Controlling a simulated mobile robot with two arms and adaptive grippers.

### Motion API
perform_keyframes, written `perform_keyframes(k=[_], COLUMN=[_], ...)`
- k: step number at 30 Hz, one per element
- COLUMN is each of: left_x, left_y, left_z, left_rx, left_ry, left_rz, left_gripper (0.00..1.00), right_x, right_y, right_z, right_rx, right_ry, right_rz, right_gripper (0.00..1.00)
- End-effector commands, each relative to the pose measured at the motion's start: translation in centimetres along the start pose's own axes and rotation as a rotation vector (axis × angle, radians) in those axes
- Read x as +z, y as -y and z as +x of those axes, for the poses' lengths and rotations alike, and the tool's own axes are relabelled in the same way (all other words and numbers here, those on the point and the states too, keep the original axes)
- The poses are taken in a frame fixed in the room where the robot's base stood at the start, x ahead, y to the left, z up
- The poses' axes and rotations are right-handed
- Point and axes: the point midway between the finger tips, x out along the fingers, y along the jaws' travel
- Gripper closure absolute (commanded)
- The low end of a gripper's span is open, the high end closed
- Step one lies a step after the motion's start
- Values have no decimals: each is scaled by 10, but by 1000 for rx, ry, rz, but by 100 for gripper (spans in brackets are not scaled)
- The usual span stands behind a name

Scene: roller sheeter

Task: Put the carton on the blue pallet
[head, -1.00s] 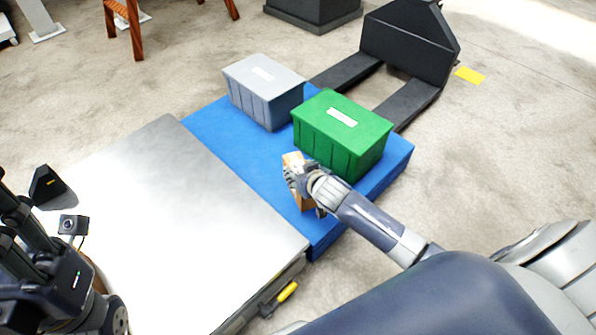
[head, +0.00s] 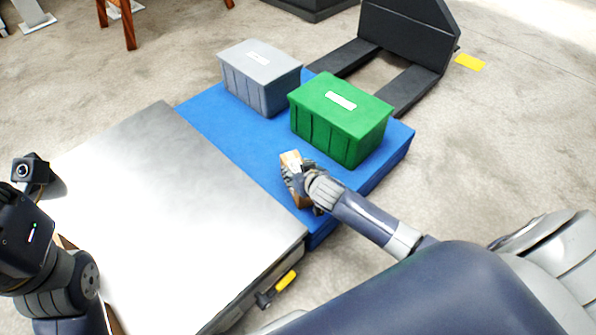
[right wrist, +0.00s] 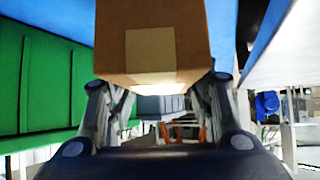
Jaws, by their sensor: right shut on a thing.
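The brown carton (head: 290,160) is held by my right gripper (head: 299,182) at the front part of the blue pallet (head: 235,140). In the right wrist view the carton (right wrist: 152,40) fills the space between the two fingers, with a paler tape patch on its face. The fingers are shut on it. In the head view the gripper hides much of the carton, and I cannot tell whether it touches the pallet. My left arm shows at the left edge of the head view; its fingertips are not visible.
A grey bin (head: 262,78) and a green bin (head: 340,118) stand on the pallet behind the carton. A metal-topped table (head: 170,200) adjoins the pallet's left side. A black pallet-jack-like body (head: 410,35) with forks stands behind. Bare blue surface lies left of the carton.

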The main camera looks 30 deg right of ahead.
Motion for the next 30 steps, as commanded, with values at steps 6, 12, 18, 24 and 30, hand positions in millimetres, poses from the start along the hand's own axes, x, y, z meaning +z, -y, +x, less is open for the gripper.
perform_keyframes(k=[6, 12, 18, 24, 30], left_x=[0, 0, -1, 4, 4], left_y=[0, 0, 0, 2, 4], left_z=[1, 1, 2, -4, -12], left_rx=[2, 2, 2, -17, -42], left_ry=[-3, -3, -4, 45, 107], left_rz=[0, 0, 0, -5, -14], left_gripper=[60, 60, 60, 60, 60], right_x=[3, 3, -1, -3, -4], right_y=[0, 0, 0, 0, 0], right_z=[2, 2, 0, -25, -66], right_rx=[-1, 0, 1, -1, -1], right_ry=[0, 0, 0, 2, 2], right_rz=[0, 0, -1, 1, 1], right_gripper=[32, 32, 32, 32, 32])
